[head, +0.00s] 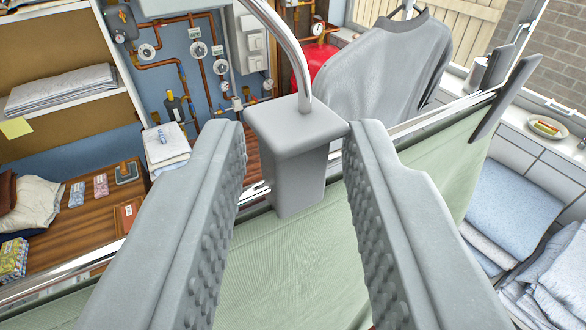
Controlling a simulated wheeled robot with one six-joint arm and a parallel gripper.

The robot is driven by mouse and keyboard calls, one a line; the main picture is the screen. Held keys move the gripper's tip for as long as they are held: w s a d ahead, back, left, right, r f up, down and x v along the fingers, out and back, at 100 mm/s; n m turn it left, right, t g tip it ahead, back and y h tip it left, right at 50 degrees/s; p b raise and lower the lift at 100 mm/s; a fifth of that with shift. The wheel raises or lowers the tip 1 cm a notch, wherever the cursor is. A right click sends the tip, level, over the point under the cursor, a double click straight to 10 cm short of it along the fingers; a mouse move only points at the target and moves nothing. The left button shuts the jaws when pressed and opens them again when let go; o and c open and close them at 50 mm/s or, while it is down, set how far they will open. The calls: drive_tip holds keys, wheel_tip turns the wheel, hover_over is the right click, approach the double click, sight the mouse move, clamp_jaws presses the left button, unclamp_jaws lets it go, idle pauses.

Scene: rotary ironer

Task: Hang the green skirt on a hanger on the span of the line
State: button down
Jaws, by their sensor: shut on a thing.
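My gripper (296,145) is shut on the grey block of a hanger (290,135), one ribbed finger on each side. A metal hook rises from the block and curves away past the top edge, so its end is out of view. The hanger's shiny bar runs from lower left to upper right behind the fingers. The green skirt (290,265) hangs below this bar, partly hidden by my fingers. Dark grey clips (505,90) hold its right end; the left end is out of view. I cannot make out the line.
A grey shirt (385,65) hangs on a hanger behind the bar, close to the top. A wooden table (75,235) with small items is at left. Pipes and gauges cover the blue wall. Folded blue cloths (515,205) lie at right below the white counter (545,150).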

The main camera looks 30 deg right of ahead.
drive_tip(key=w+d, duration=0.2)
drive_tip(key=d, duration=2.4)
idle(0.4)
drive_tip(key=shift+a, duration=0.2)
idle(1.2)
